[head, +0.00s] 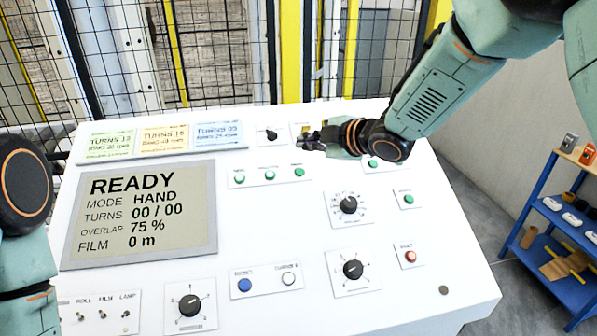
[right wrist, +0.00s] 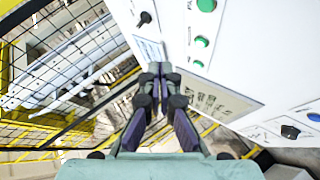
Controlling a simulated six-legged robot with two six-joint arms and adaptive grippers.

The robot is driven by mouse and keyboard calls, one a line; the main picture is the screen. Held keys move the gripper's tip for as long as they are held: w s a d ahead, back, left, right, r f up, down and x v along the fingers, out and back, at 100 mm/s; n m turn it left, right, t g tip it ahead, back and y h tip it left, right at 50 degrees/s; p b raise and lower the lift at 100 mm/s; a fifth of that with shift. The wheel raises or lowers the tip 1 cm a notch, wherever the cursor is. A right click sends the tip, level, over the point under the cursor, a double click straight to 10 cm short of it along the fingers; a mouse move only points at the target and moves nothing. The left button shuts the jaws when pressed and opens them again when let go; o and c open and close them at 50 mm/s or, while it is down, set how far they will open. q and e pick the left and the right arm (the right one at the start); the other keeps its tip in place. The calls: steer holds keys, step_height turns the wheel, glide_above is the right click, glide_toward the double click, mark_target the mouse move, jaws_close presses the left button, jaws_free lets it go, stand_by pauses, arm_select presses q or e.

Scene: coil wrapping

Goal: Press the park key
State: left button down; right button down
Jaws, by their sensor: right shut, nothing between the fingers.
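The white sloped control panel (head: 290,220) carries several keys and knobs. I cannot tell which is the park key, as the labels are too small to read. Three green keys sit in a row, one of them the right-hand green key (head: 299,172); another green key (head: 372,164) is by my right arm. My right gripper (head: 308,141) is shut and empty, above the panel's far edge, beyond the green row. In the right wrist view its closed fingertips (right wrist: 160,68) are beside the panel edge, with green keys (right wrist: 202,42) to their right. My left gripper is out of view.
The display (head: 140,213) reads READY, MODE HAND. A small black knob (head: 271,134) is left of my right gripper. A red key (head: 410,256) is at the right. A mesh fence stands behind the panel. A blue shelf (head: 555,235) stands at the far right.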

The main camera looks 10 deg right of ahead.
steer(key=b, duration=0.3)
glide_above(300, 172)
steer(key=s, duration=0.3)
steer(key=f, duration=0.5)
steer(key=shift+d+f, duration=0.25)
steer(key=shift+f, duration=0.15)
steer(key=shift+w+f+b, duration=0.2)
steer(key=shift+f+b, duration=0.35)
steer(key=shift+w+d+f, duration=0.15)
steer(key=shift+w+f, duration=0.25)
steer(key=shift+f, duration=0.1)
steer(key=shift+s+a+r, duration=0.15)
steer(key=shift+s+a, duration=0.05)
steer(key=shift+w+d, duration=0.15)
steer(key=shift+w, duration=0.05)
steer(key=shift+s, duration=0.15)
steer(key=shift+w+f+b, duration=0.2)
steer(key=shift+f+b, duration=0.1)
steer(key=shift+f, duration=0.15)
